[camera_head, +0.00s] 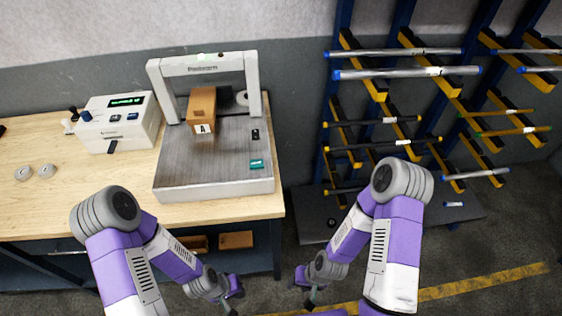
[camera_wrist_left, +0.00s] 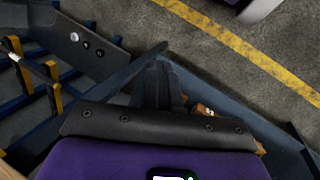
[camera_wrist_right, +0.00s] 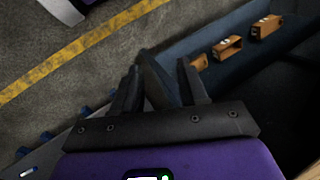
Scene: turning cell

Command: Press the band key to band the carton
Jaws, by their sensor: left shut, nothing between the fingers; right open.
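The brown carton (camera_head: 201,108) with a white label marked A stands under the arch of the grey banding machine (camera_head: 212,165) on the bench. On the machine's top, right of the carton, are a small black control (camera_head: 255,134) and a teal patch with lettering (camera_head: 257,164); the lettering is too small to read, so I cannot tell which is the band key. My left gripper (camera_head: 231,306) is below the bench's front edge, away from the machine; its fingers are together and empty in the left wrist view (camera_wrist_left: 158,85). My right gripper (camera_head: 309,300) is open and empty, as the right wrist view (camera_wrist_right: 160,85) shows.
A white device with a green display (camera_head: 120,115) stands left of the machine, with two round discs (camera_head: 35,172) near it. A rack with bars (camera_head: 405,72) stands to the right. Small cartons (camera_wrist_right: 228,47) lie on the shelf below the bench. The bench's front left is clear.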

